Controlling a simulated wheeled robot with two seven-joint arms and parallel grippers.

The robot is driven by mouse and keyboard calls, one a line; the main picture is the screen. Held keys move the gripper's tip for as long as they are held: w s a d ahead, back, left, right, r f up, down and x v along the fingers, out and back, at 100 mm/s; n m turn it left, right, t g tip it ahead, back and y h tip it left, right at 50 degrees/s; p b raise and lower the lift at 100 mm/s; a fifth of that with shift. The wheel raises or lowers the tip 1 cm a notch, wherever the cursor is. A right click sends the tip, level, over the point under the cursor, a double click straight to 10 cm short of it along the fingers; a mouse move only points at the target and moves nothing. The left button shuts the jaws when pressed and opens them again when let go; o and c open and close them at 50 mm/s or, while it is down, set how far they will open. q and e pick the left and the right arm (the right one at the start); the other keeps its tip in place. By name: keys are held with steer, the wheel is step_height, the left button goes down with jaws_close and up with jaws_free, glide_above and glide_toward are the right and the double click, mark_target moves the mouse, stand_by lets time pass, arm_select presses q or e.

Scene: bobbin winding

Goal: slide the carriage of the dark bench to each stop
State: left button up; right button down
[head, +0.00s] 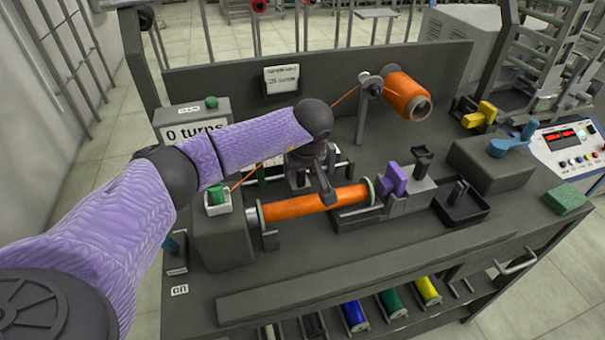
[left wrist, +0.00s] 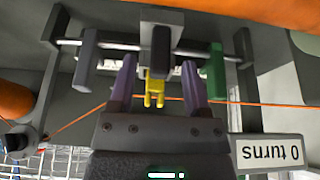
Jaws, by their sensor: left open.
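The carriage (left wrist: 160,52) is a dark block on a rail (left wrist: 130,45) between two end supports in the left wrist view. A yellow thread guide (left wrist: 155,90) hangs at its middle. A grey stop (left wrist: 88,50) stands on one side and a green stop (left wrist: 215,72) on the other, both apart from the carriage. My left gripper (left wrist: 158,75) is open, its purple fingers on either side of the carriage and guide; contact is unclear. In the head view my left gripper (head: 314,172) hides most of the carriage, behind the orange bobbin (head: 310,203). My right gripper is not in view.
An orange thread runs from the spool (head: 407,95) past the carriage. A counter box (head: 195,128) reads "0 turns". Purple clamp (head: 392,180), black tray (head: 461,205) and blue lever (head: 513,140) are to the right. The bench front (head: 360,265) has a raised strip.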

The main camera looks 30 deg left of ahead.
arm_select(q)
steer(key=shift+a+f, duration=0.1)
steer(key=shift+f, duration=0.2)
steer(key=shift+w, duration=0.1)
jaws_close()
stand_by(0.4)
stand_by(0.5)
